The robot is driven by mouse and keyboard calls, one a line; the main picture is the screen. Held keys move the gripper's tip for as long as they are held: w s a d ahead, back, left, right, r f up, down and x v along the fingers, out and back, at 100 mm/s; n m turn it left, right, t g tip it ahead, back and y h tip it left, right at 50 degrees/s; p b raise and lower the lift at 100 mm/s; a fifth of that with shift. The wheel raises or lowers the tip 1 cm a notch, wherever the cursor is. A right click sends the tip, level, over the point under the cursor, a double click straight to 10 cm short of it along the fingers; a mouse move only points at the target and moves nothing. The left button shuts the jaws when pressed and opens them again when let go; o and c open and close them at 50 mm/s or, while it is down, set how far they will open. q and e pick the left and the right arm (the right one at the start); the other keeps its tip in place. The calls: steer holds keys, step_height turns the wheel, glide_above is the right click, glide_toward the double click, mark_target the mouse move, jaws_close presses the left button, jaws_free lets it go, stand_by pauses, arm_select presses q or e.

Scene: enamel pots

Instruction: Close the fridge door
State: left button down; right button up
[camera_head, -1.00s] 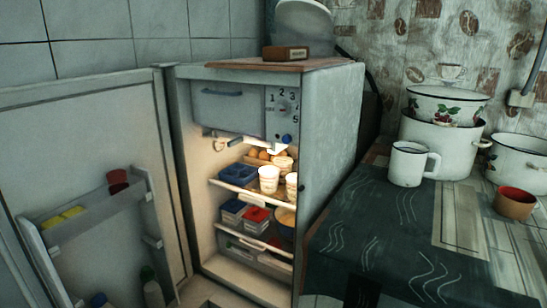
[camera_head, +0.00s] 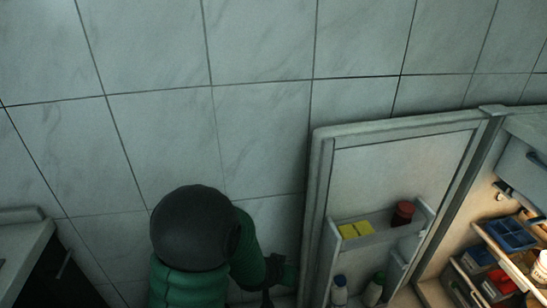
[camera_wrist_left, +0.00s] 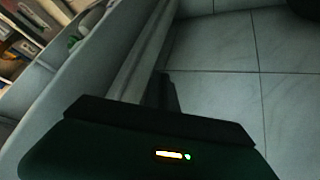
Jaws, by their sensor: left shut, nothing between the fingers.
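The fridge door (camera_head: 385,170) stands wide open in the head view, its inner side with shelves facing me. The fridge body (camera_head: 520,165) is at the right edge, its lit interior partly cut off. My left gripper (camera_head: 281,276) is low beside the door's free left edge, small and dark in the picture. It is shut and empty. I cannot tell whether it touches the door. In the left wrist view the door (camera_wrist_left: 95,65) runs diagonally at the left, just past the dark gripper (camera_wrist_left: 168,95). My right gripper is not in view.
The tiled wall (camera_head: 265,130) rises behind the door and my left arm. A counter (camera_head: 22,245) stands at the lower left. The door shelf (camera_head: 375,232) holds a red-brown jar (camera_head: 403,213) and yellow packs (camera_head: 355,230); bottles (camera_head: 373,288) stand below.

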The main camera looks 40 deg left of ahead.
arm_select(q)
steer(key=w+a+r+n+t+h+p, duration=0.1)
steer(key=a+r+n+t+h+p, duration=0.15)
steer(key=a+r+p, duration=0.45)
steer(key=s+d+r+n+t+h+p, duration=0.1)
steer(key=s+r+n+t+h+p, duration=0.2)
steer(key=r+p, duration=0.5)
steer(key=s+d+r+n+t+h+p, duration=0.15)
steer(key=r+n+t+p, duration=0.35)
steer(key=r, duration=0.5)
steer(key=shift+g+y, duration=0.45)
steer(key=shift+y, duration=0.05)
steer(key=x, duration=0.9)
steer(key=shift+w+a, duration=0.15)
steer(key=shift+w, duration=0.05)
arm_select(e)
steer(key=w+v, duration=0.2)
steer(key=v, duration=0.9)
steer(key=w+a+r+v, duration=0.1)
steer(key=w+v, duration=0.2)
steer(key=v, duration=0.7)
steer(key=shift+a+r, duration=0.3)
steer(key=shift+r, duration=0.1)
arm_select(q)
steer(key=shift+s, duration=0.15)
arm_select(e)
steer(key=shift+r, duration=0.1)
